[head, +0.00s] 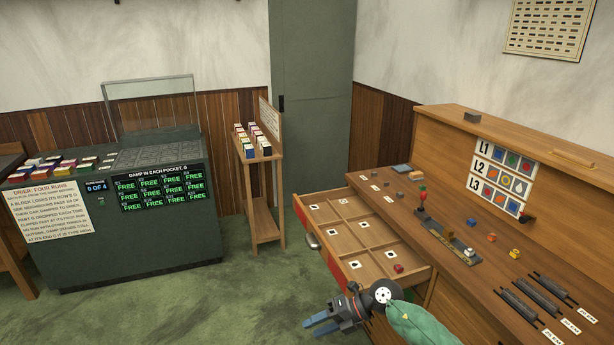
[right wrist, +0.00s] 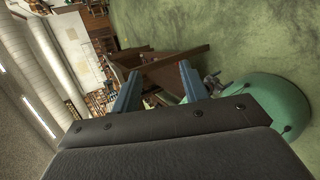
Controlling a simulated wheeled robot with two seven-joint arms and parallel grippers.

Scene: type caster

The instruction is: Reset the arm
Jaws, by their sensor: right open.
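My right gripper (head: 318,325) is at the bottom middle of the head view, in front of the open drawer's near corner. Its two blue fingers point left and stand apart, with nothing between them. In the right wrist view the two blue fingers (right wrist: 157,88) are also apart and empty. My green right arm (head: 420,325) comes in from the bottom right. My left gripper does not show in either view.
A divided wooden drawer (head: 352,224) stands open from the workbench (head: 480,262), with a small red piece (head: 398,268) in one compartment. A dark green dryer cabinet (head: 130,245) and a narrow wooden stand (head: 265,205) are further left. Green floor between them is clear.

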